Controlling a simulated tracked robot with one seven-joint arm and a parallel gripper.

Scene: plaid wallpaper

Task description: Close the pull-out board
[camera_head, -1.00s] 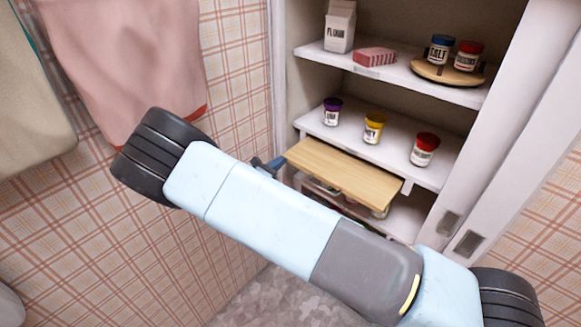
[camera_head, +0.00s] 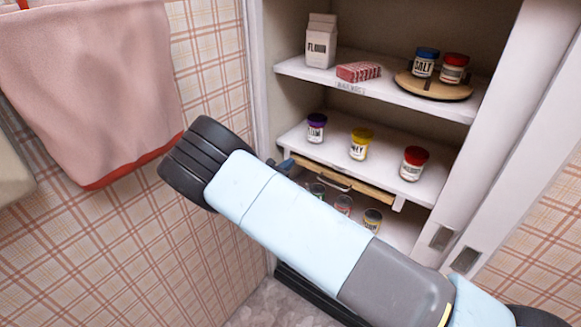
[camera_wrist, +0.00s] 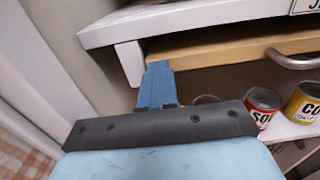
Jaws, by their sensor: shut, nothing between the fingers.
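The wooden pull-out board (camera_head: 372,190) sits under the middle shelf of the cupboard, with its front edge about level with the shelf front. It has a metal handle, seen in the wrist view (camera_wrist: 292,60). In the wrist view the board's front edge (camera_wrist: 225,48) runs just beyond my gripper (camera_wrist: 157,72). My gripper's blue fingers are shut and empty, at the board's left end beside a white bracket. I cannot tell whether the fingertips touch the board. In the head view my arm hides much of the gripper.
The middle shelf (camera_head: 337,158) holds several jars. The upper shelf (camera_head: 395,92) holds a flour carton, a pink packet and a round wooden stand with jars. Cans (camera_wrist: 262,103) stand on the shelf below. A pink towel (camera_head: 85,80) hangs at left; white frames stand at right.

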